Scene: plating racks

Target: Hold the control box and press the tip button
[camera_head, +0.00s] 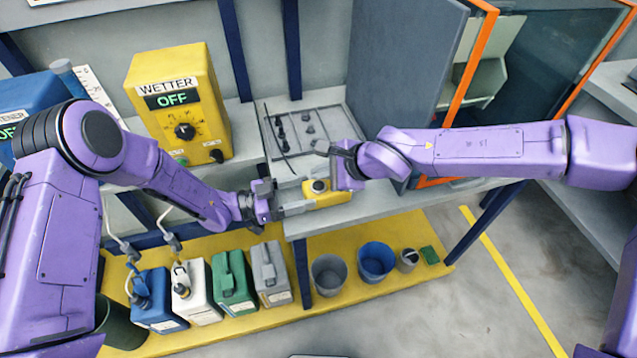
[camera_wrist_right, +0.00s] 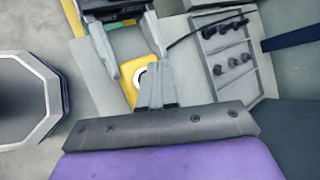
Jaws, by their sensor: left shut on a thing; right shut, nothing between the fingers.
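The control box (camera_head: 328,196) is a small yellow box with a dark round button (camera_head: 319,186) on its upper face. My left gripper (camera_head: 302,196) is shut on its left end and holds it by the bench's front edge. In the right wrist view the yellow box (camera_wrist_right: 128,86) sits between the left gripper's fingers (camera_wrist_right: 128,45), and a pale ring (camera_wrist_right: 150,70) around the button is partly covered. My right gripper (camera_head: 334,176) is shut and empty, its fingertips (camera_wrist_right: 162,68) at or just beside the button. I cannot tell whether they touch it.
A yellow WETTER unit (camera_head: 178,103) reading OFF stands on the bench at left. A grey rack (camera_head: 335,127) with dark parts lies behind the grippers. Several jugs, a grey bucket (camera_head: 328,275) and a blue bucket (camera_head: 375,262) stand on the yellow lower shelf. A cabinet stands behind the right arm.

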